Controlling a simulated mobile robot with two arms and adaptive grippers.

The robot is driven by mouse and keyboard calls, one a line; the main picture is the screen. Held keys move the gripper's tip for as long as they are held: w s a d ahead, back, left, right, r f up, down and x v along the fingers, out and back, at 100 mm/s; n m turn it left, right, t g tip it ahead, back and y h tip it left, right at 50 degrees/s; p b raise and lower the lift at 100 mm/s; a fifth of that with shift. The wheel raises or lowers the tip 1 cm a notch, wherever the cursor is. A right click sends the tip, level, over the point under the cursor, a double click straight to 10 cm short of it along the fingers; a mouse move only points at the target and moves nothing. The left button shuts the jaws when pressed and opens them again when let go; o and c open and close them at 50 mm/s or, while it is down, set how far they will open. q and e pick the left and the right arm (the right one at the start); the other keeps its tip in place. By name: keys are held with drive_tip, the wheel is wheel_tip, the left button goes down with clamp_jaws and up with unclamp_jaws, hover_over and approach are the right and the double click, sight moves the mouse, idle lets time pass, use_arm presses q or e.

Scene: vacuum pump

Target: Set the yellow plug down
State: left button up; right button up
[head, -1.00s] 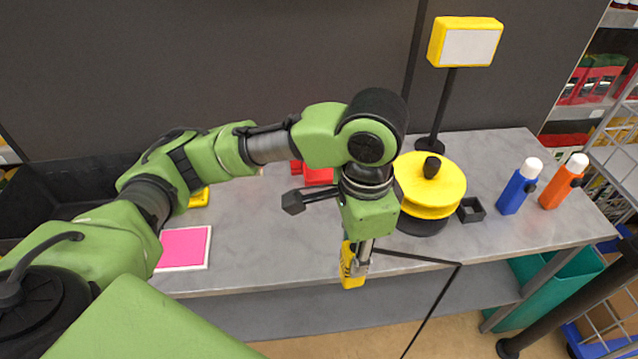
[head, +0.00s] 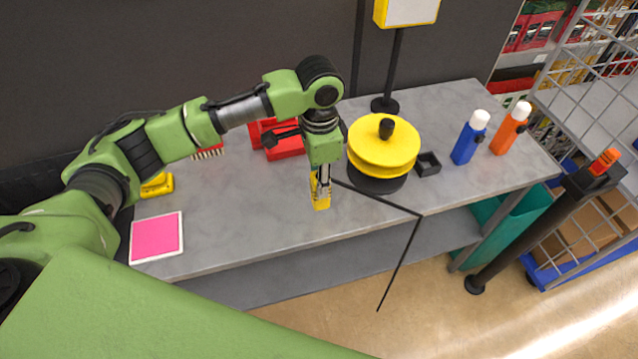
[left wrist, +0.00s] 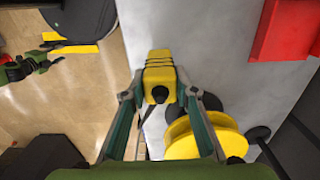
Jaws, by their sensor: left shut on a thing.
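The yellow plug (head: 320,200) is a yellow block with dark bands. My left gripper (head: 322,182) is shut on it and points down near the front edge of the grey table, left of the yellow pump. In the left wrist view the plug (left wrist: 158,72) sits between the two fingers of my left gripper (left wrist: 158,98). A black cable runs from near the plug over the table's front edge. I cannot tell whether the plug touches the table. The yellow round pump (head: 382,148) stands on a black base just right of my left gripper.
A small black open box (head: 428,164), a blue bottle (head: 469,139) and an orange bottle (head: 511,129) stand right of the pump. A red object (head: 283,145) lies behind my gripper. A pink pad (head: 156,237) lies at left. Table between pad and gripper is clear.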

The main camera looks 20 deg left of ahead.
use_arm(q)
drive_tip(key=f+p, duration=0.1)
drive_tip(key=f, duration=0.2)
drive_tip(key=shift+w+a+p, duration=0.1)
drive_tip(key=shift+w+p, duration=0.1)
drive_tip(key=shift+p, duration=0.2)
drive_tip(key=shift+f, duration=0.35)
drive_tip(key=shift+f, duration=0.1)
drive_tip(key=o, duration=1.1)
drive_tip(key=shift+o, duration=0.2)
wheel_tip(320, 180, up, 11)
drive_tip(key=b, duration=0.3)
drive_tip(key=shift+r, duration=0.65)
